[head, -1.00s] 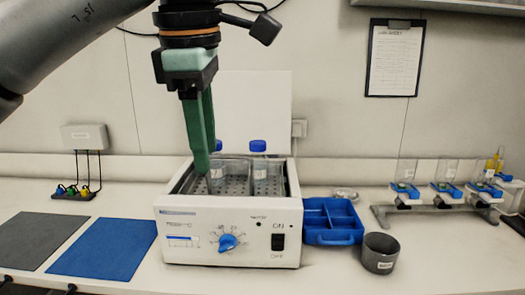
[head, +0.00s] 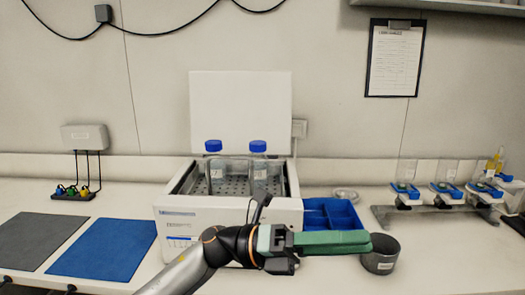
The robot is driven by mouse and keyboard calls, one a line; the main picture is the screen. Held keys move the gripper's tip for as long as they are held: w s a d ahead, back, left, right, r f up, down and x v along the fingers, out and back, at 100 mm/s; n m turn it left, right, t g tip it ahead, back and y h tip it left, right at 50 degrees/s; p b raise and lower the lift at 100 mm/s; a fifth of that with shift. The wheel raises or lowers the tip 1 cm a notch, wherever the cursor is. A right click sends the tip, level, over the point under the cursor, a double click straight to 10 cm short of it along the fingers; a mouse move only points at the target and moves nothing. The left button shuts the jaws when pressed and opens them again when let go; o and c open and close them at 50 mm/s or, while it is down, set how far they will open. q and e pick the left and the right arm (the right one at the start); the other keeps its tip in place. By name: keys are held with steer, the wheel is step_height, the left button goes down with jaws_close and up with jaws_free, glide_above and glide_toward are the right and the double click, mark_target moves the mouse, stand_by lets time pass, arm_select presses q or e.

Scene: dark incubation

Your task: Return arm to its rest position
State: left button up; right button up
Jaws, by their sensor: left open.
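My left gripper (head: 345,243) comes in from the bottom of the head view, its green fingers pointing right. It is open and holds nothing that I can see. It lies in front of the white incubation bath (head: 172,212) and hides most of its front panel, with the dial and switch. The bath's lid (head: 240,112) stands open. Two clear bottles with blue caps, the left one (head: 214,170) and the right one (head: 259,172), stand upright in the bath. My right gripper is not in view.
A blue divided tray (head: 330,212) and a dark grey cup (head: 381,262) stand right of the bath, close to the fingers. A rack (head: 430,214) with several clear vessels is at the right. Grey (head: 38,240) and blue (head: 103,248) mats lie at the left.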

arm_select(q)
steer(key=w+a+f+n+t, duration=0.4)
steer(key=f+n+t, duration=0.2)
steer(key=n+t, duration=0.55)
steer(key=w+a+f+n+t, duration=0.4)
steer(key=a+f+n+t, duration=0.15)
steer(key=n+t, duration=0.6)
steer(key=a+f+n+t+y, duration=0.1)
steer(key=a+f+n+y, duration=0.3)
steer(key=f+n+y, duration=0.25)
steer(key=a+f+n+y, duration=0.3)
steer(key=f+n+y, duration=0.25)
steer(key=f, duration=0.25)
steer(key=s+a+f+n+g+y, duration=0.3)
steer(key=s+a+f+n+g, duration=0.1)
steer(key=s+f, duration=0.6)
steer(key=s+a+f+n+g+y, duration=0.3)
steer(key=s+a+f, duration=0.5)
steer(key=f, duration=0.5)
steer(key=s+n+g, duration=0.1)
steer(key=s+n, duration=0.1)
steer(key=shift+s+n, duration=0.2)
steer(key=shift+n, duration=0.2)
